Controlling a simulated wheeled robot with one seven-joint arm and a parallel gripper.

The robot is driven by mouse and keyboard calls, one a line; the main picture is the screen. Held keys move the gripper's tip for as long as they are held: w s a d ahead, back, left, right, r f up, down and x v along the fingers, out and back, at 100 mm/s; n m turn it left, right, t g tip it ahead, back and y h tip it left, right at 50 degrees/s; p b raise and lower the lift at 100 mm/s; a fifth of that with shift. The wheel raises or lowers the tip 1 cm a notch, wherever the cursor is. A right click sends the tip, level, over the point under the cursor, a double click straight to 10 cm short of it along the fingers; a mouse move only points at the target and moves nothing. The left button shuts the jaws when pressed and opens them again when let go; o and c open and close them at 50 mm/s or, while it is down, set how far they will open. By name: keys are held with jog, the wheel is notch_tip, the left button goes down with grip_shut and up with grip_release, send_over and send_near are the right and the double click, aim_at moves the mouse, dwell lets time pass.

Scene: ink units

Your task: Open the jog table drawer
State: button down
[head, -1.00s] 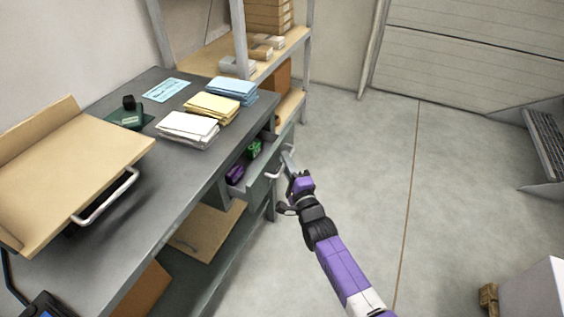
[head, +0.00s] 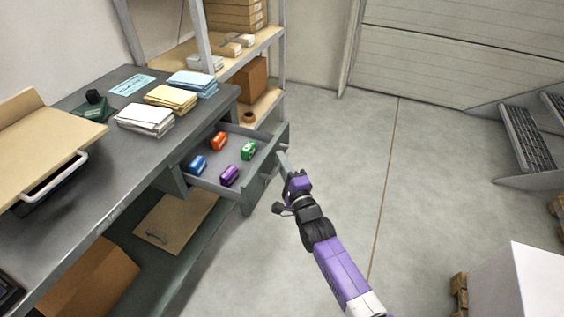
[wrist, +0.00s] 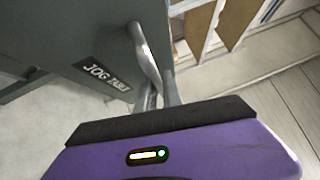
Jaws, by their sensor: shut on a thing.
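The jog table drawer (head: 208,184) is pulled well out from under the grey table. Its tray holds an orange item (head: 219,141), a blue item (head: 198,164), a purple item (head: 229,175) and a green item (head: 248,150). Its grey front carries a "JOG TABLE" label (wrist: 103,75) in the wrist view. My gripper (head: 284,160) is at the drawer front, shut on the pale metal handle (wrist: 145,55). The fingers (wrist: 163,96) show only partly in the wrist view.
The grey table (head: 75,190) bears paper stacks (head: 170,97) and a tan board (head: 40,150). A shelf unit (head: 250,50) with boxes stands behind. The floor (head: 340,150) right of the drawer is clear. A white block (head: 525,290) stands at the lower right.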

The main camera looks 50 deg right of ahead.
jog(key=c, duration=1.8)
grip_release()
jog(key=shift+o, duration=0.2)
jog(key=v, duration=0.7)
jog(key=shift+s+a, duration=0.2)
jog(key=shift+s, duration=0.15)
